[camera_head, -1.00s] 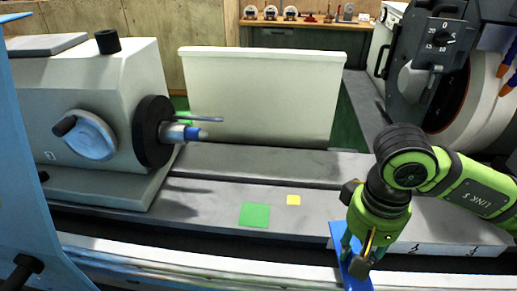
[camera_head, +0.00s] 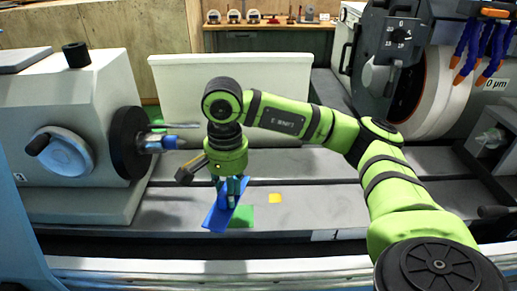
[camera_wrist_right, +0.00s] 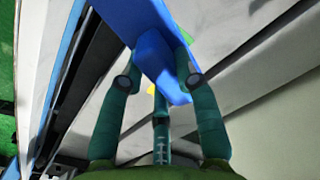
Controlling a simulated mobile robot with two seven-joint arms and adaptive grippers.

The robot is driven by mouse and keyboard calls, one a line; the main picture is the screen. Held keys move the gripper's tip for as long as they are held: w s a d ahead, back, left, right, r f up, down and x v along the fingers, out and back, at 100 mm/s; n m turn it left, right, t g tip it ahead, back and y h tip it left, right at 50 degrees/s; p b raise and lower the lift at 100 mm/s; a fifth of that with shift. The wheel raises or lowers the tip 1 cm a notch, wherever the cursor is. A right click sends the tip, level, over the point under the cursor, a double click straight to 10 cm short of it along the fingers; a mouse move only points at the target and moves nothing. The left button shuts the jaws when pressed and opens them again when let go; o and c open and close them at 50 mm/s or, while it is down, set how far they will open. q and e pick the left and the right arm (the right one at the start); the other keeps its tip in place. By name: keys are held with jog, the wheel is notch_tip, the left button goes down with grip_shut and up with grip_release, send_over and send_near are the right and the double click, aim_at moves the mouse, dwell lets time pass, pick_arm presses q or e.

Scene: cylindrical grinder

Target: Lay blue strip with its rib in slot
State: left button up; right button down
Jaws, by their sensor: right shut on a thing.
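My right gripper (camera_head: 230,190) is shut on a blue strip (camera_head: 214,220). It holds the strip tilted, in front of the green square, which it partly covers in the head view. In the right wrist view, the blue strip (camera_wrist_right: 125,15) runs between the teal fingers of the right gripper (camera_wrist_right: 157,65), and a raised rib-like part (camera_wrist_right: 158,58) shows between them. A long dark groove (camera_head: 320,182) runs along the grey machine bed (camera_head: 340,205) behind the strip. I cannot tell whether the strip touches the bed. My left gripper is not in view.
A green square (camera_head: 242,216) and a small yellow square (camera_head: 275,198) lie on the bed. A headstock (camera_head: 75,125) with a handwheel stands at left. A grinding wheel housing (camera_head: 400,60) stands at right. A pale panel (camera_head: 290,75) stands behind. The bed at right of the yellow square is clear.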

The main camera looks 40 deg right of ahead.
aim_at(246, 177)
jog(key=w+d+m, duration=0.1)
jog(key=d+m, duration=0.1)
jog(key=w+d+m, duration=0.1)
jog(key=d+m, duration=0.1)
jog(key=w+d+m, duration=0.1)
jog(key=d+m, duration=0.2)
jog(key=shift+w+d+r, duration=0.1)
jog(key=shift+w, duration=0.1)
jog(key=w+d+m, duration=0.1)
jog(key=d+m, duration=0.6)
jog(key=shift+d+p, duration=0.4)
jog(key=shift+p, duration=0.05)
jog(key=shift+w, duration=0.1)
jog(key=shift+f+b, duration=1.7)
jog(key=shift+f, duration=1.3)
jog(key=shift+a, duration=0.1)
